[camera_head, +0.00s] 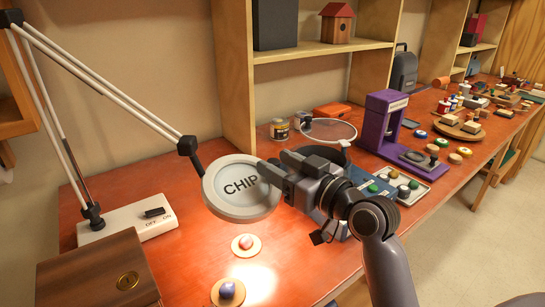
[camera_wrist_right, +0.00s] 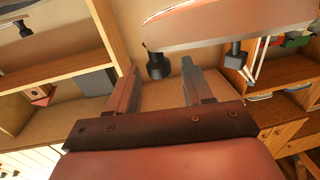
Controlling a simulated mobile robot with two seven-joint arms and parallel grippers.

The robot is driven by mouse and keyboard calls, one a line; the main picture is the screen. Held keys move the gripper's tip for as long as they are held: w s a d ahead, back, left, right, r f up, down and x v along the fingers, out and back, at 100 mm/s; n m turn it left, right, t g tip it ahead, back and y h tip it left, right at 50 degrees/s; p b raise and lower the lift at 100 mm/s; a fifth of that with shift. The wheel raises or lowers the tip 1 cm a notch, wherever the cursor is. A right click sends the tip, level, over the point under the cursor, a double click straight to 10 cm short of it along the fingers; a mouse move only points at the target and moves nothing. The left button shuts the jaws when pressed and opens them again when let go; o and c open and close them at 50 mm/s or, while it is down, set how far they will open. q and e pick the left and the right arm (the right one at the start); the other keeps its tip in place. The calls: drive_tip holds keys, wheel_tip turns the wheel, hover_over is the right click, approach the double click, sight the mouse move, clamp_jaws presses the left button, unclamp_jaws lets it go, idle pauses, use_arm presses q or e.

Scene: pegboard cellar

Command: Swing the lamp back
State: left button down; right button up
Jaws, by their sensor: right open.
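The lamp has a round white head (camera_head: 241,188) marked CHIP, hung from a thin jointed arm (camera_head: 105,85). Its white base (camera_head: 127,221), with an OFF/ON switch, stands at the table's left. The head glows down onto the table. My right gripper (camera_head: 272,166) is open, its fingertips at the right edge of the lamp head; I cannot tell whether they touch. My left gripper is not in view.
A wooden box (camera_head: 95,275) stands front left. Two small pieces on round coasters (camera_head: 246,245) (camera_head: 228,292) lie under the lamp. A magnifier (camera_head: 328,131), a purple stand (camera_head: 383,122) and a tray (camera_head: 408,188) are to the right. Shelves (camera_head: 320,48) rise behind.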

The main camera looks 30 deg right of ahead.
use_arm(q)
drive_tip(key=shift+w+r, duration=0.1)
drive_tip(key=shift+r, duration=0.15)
use_arm(e)
drive_tip(key=shift+x, duration=1.1)
